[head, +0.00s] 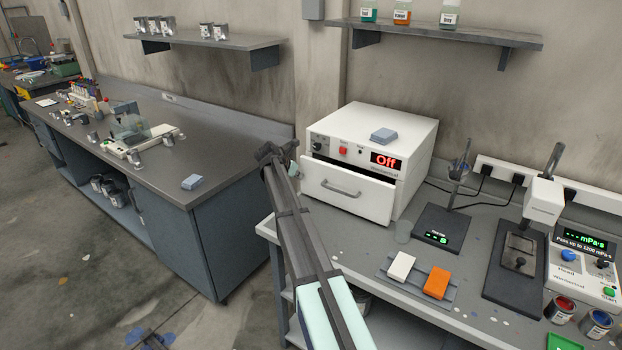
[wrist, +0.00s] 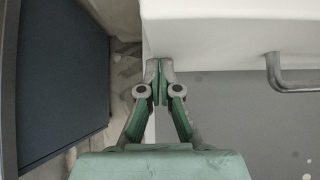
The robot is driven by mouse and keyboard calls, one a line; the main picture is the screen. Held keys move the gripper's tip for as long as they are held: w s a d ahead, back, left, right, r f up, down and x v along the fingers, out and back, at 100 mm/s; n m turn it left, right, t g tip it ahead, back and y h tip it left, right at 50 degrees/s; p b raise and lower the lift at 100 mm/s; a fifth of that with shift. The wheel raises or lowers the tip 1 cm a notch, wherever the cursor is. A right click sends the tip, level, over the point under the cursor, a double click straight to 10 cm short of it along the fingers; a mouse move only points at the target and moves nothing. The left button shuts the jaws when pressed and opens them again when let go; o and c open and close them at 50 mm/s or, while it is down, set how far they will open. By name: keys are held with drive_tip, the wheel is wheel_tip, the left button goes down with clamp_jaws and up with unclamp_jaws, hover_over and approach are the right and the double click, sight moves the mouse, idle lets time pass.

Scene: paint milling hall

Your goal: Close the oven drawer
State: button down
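The white oven (head: 390,135) stands on the right-hand bench, its red display reading "Off". Its drawer (head: 352,196) is pulled out, with a dark gap above its front panel and a grey handle (head: 340,189) across it. In the wrist view the drawer's white front (wrist: 230,30) fills the upper right, with part of the handle (wrist: 284,75) at the right edge. My gripper (wrist: 157,68) is shut and empty, its fingertips by the left edge of the drawer front. I cannot tell whether they touch it. In the head view my arm partly hides the gripper, left of the oven.
A blue-grey block (head: 384,135) lies on the oven. A gap separates this bench from the left cabinet (head: 235,235).

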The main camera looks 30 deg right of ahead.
sight(301, 167)
drive_tip(key=d, duration=0.1)
drive_tip(key=w+d, duration=0.1)
drive_tip(key=d, duration=0.1)
drive_tip(key=shift+w+d, duration=0.25)
drive_tip(key=shift+w, duration=0.1)
drive_tip(key=shift+w+d+r, duration=0.1)
drive_tip(key=shift+r, duration=0.05)
